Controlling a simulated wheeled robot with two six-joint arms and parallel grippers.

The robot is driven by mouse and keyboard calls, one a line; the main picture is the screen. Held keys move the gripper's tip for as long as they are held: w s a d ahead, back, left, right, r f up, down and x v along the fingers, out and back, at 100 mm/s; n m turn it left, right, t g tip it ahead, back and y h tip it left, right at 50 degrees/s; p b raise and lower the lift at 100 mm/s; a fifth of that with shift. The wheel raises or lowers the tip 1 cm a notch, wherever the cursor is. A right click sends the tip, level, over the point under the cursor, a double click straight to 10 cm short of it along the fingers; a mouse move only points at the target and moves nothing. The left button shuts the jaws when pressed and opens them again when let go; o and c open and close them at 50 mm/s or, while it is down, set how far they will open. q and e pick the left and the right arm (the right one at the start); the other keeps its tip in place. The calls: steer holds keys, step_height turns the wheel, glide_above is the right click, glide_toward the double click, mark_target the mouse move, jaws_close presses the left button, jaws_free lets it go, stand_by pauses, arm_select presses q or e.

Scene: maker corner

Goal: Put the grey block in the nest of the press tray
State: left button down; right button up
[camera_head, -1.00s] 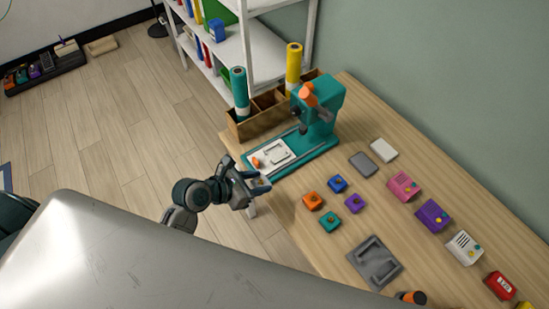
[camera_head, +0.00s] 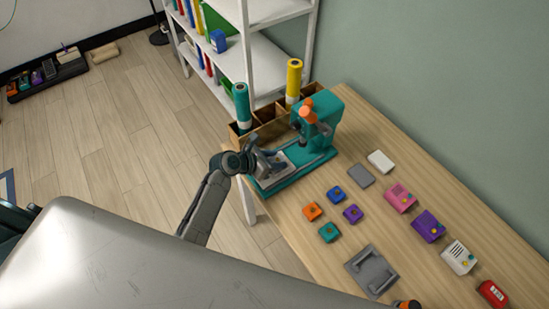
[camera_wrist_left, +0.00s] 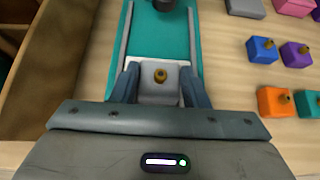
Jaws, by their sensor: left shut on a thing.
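The grey block (camera_wrist_left: 160,92), with a brass knob on top, sits between the fingers of my left gripper (camera_wrist_left: 160,88) in the left wrist view. My left gripper (camera_head: 275,163) is shut on it, over the front-left end of the teal press (camera_head: 325,120). The pale press tray (camera_head: 289,156) lies on the teal press base and is partly covered by my gripper. In the left wrist view a little of the tray (camera_wrist_left: 183,68) shows around the block. The nest is hidden under the block and fingers; I cannot tell if the block is inside it or above it.
A wooden organiser (camera_head: 268,116) with teal and yellow rolls stands behind the press. Orange (camera_head: 312,211), blue, purple and teal knobbed blocks lie to the right. A grey fixture (camera_head: 372,270) and several coloured boxes lie further along the table.

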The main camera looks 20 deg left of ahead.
arm_select(q)
steer(key=shift+f, duration=0.2)
steer(key=c, duration=1.3)
jaws_free()
steer(key=shift+f, duration=0.15)
steer(key=o, duration=0.5)
arm_select(e)
steer(key=shift+a, duration=0.3)
steer(key=shift+d, duration=0.15)
arm_select(q)
steer(key=shift+s+a+r, duration=0.15)
steer(key=shift+r, duration=0.1)
steer(key=shift+b+v, duration=1.1)
steer(key=shift+v, duration=4.7)
arm_select(e)
steer(key=shift+a+f, duration=0.25)
steer(key=shift+f, duration=0.8)
